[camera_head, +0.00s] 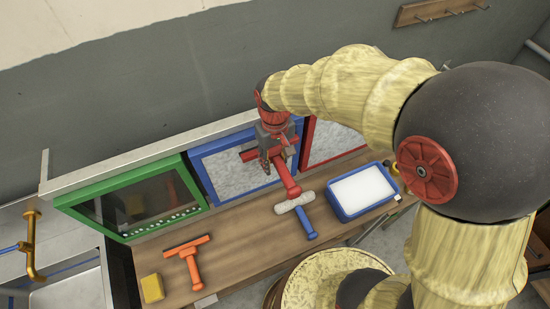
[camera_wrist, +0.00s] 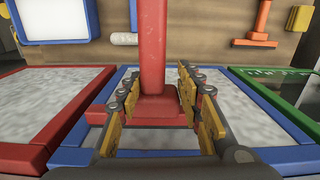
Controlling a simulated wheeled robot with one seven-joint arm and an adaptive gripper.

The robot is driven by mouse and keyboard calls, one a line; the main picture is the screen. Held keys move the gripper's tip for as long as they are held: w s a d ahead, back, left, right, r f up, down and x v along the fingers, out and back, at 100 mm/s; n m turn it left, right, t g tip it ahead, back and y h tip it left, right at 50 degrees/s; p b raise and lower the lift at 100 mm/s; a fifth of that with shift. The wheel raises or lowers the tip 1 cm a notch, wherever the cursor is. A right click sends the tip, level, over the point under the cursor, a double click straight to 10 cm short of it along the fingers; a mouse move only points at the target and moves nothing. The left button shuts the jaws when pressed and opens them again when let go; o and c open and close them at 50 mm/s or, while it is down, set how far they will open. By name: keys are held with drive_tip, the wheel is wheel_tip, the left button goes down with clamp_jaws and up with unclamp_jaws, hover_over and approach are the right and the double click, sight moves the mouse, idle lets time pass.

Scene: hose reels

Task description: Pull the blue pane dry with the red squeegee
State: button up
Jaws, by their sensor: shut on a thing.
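My gripper (camera_head: 270,146) is shut on the red squeegee (camera_head: 289,180), whose handle slants down toward the bench. The red squeegee also shows in the wrist view (camera_wrist: 153,48), between the fingers of my gripper (camera_wrist: 160,88). Its head is over the blue pane (camera_head: 225,173), near the upper right part; I cannot tell if it touches. The blue pane, in its blue frame, is covered in a mottled whitish-grey film and also shows in the wrist view (camera_wrist: 222,92). My gripper and the squeegee hide part of it.
The green-framed pane (camera_head: 142,205) at left is dark, with white spots low down. The red-framed pane (camera_head: 332,142) at right is whitish. On the bench lie a blue-handled washer (camera_head: 307,224), a blue tray (camera_head: 335,205), an orange squeegee (camera_head: 193,268) and a yellow sponge (camera_head: 152,288).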

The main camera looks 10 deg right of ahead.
drive_tip(key=shift+w+f+b, duration=0.1)
drive_tip(key=shift+f+b, duration=1.3)
drive_tip(key=shift+f, duration=1.05)
wheel_tip(320, 180, down, 20)
drive_tip(key=b, duration=1.2)
drive_tip(key=shift+f, duration=0.25)
drive_tip(key=shift+w+a, duration=0.1)
drive_tip(key=s+d+p, duration=0.1)
drive_tip(key=s+d, duration=0.1)
drive_tip(key=s, duration=0.5)
idle(0.4)
